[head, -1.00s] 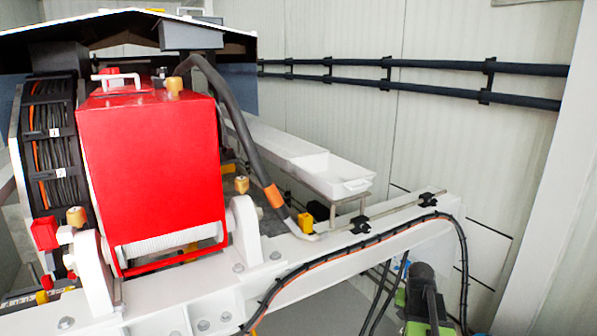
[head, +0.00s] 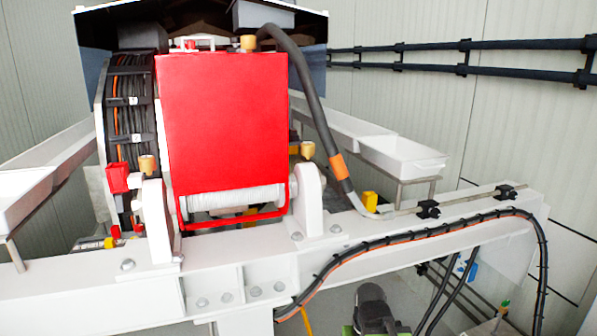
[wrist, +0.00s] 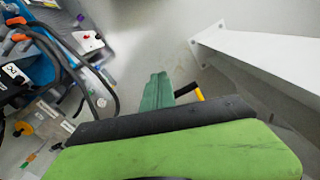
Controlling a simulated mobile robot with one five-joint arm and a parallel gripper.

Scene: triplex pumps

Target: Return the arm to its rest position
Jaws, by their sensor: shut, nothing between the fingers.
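My gripper (wrist: 158,90) shows in the wrist view as a short teal-green piece in front of its black and lime-green body. It is shut, with nothing seen held in it. Part of my arm (head: 371,306), dark and lime green, shows at the bottom of the head view, low in front of the white beam (head: 405,228). The fingers cannot be made out there.
A red box-shaped machine (head: 222,122) stands on the beam, with a thick dark hose (head: 312,95) beside it. White trays (head: 403,157) (head: 20,195) lie on both sides. In the wrist view, cables (wrist: 60,60) lie left and a white beam (wrist: 265,65) right.

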